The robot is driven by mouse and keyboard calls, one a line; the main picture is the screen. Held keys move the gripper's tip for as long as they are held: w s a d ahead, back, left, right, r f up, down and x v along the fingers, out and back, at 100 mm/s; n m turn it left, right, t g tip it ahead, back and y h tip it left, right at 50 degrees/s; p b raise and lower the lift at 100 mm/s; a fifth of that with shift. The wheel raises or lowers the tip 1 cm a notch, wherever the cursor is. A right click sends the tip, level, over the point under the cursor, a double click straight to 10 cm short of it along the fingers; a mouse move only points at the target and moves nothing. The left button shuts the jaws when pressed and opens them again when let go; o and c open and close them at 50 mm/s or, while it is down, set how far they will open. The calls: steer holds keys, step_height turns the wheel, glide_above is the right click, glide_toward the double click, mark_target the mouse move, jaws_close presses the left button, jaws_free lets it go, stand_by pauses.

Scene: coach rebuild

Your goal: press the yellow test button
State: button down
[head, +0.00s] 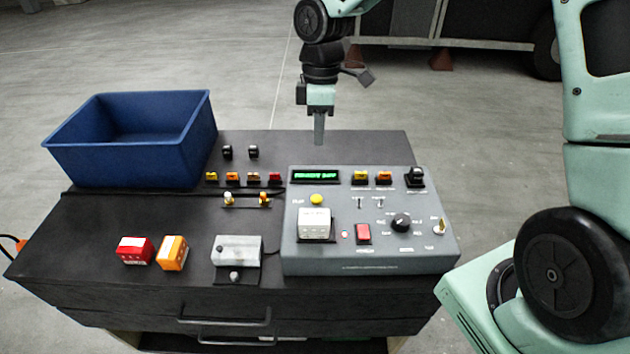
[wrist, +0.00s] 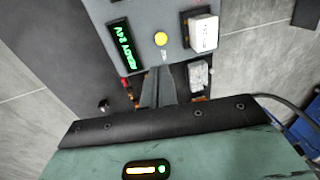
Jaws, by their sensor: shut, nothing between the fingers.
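The yellow button (head: 316,200) is a small round cap on the top left of the grey test box (head: 440,250), just above a white block-like part (head: 314,224). In the wrist view the yellow button (wrist: 161,39) lies beyond my fingertips, between the green display and the white part. My gripper (head: 319,140) is shut and empty, pointing down above the back edge of the box, clear of the button. In the wrist view my gripper's fingers (wrist: 160,75) point toward the button without touching it.
A green-lit display (head: 315,175) is set behind the button. The box also carries a red switch (head: 363,233) and a black knob (head: 401,222). A blue bin (head: 130,140), a red block (head: 136,250) and an orange block (head: 172,253) stand on the dark bench to the left.

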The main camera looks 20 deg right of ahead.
mark_target(317, 198)
steer(key=shift+f, duration=0.1)
steer(key=f+p, duration=0.1)
steer(key=f, duration=0.3)
steer(key=s+f+p, duration=0.1)
steer(key=f, duration=0.4)
steer(key=s+a+f+p, duration=0.1)
steer(key=f, duration=0.3)
steer(key=shift+a+f+p, duration=0.1)
steer(key=shift+f+p, duration=0.2)
steer(key=shift+f, duration=0.1)
